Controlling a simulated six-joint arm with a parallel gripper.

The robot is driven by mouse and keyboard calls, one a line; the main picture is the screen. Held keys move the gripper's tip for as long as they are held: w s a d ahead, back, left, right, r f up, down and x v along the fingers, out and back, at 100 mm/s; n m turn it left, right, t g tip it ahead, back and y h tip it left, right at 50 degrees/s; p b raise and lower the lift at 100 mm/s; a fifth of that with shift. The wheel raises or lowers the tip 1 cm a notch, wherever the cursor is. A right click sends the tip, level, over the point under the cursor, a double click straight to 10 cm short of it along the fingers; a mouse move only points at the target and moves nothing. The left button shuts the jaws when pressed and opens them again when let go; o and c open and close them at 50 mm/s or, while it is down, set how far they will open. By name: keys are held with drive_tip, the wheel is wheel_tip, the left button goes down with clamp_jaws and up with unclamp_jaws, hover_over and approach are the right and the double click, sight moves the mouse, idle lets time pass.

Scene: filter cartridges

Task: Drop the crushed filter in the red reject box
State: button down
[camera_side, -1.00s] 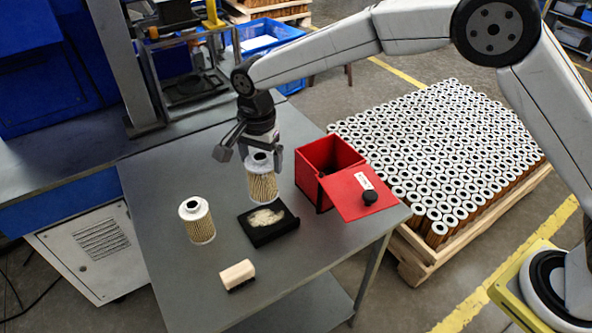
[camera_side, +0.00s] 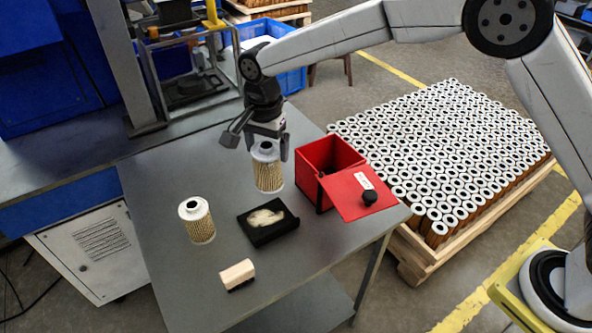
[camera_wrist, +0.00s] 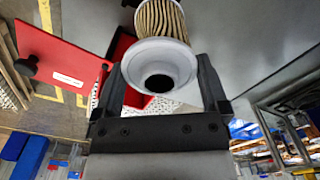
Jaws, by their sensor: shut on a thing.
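My gripper (camera_side: 267,150) is shut on a filter cartridge (camera_side: 268,173) by its white top cap and holds it above the table, left of the red box. In the wrist view the held filter (camera_wrist: 160,62) sits between the two dark fingers, its pleats pointing away; I cannot make out a dent in it. The red reject box (camera_side: 329,157) stands open on the table, with its red lid panel (camera_side: 352,195) with a white label and black knob at its front right. A second filter (camera_side: 200,224) stands upright at the left of the table.
A black pad (camera_side: 258,236) with a pale stain lies in front of the held filter. A wooden-backed brush (camera_side: 237,274) lies near the front. A pallet (camera_side: 440,160) packed with filters stands right of the table. A blue crate (camera_side: 262,35) is behind.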

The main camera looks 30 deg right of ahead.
drive_tip(key=d+r, duration=0.2)
drive_tip(key=d, duration=0.6)
drive_tip(key=d+r, duration=0.3)
drive_tip(key=d, duration=0.5)
drive_tip(key=shift+w+d+r, duration=0.2)
drive_tip(key=shift+d+r, duration=0.15)
drive_tip(key=shift+f, duration=0.15)
wheel_tip(320, 180, down, 12)
drive_tip(key=shift+f, duration=0.25)
idle(0.4)
idle(0.4)
unclamp_jaws()
drive_tip(key=shift+r, duration=0.15)
idle(0.4)
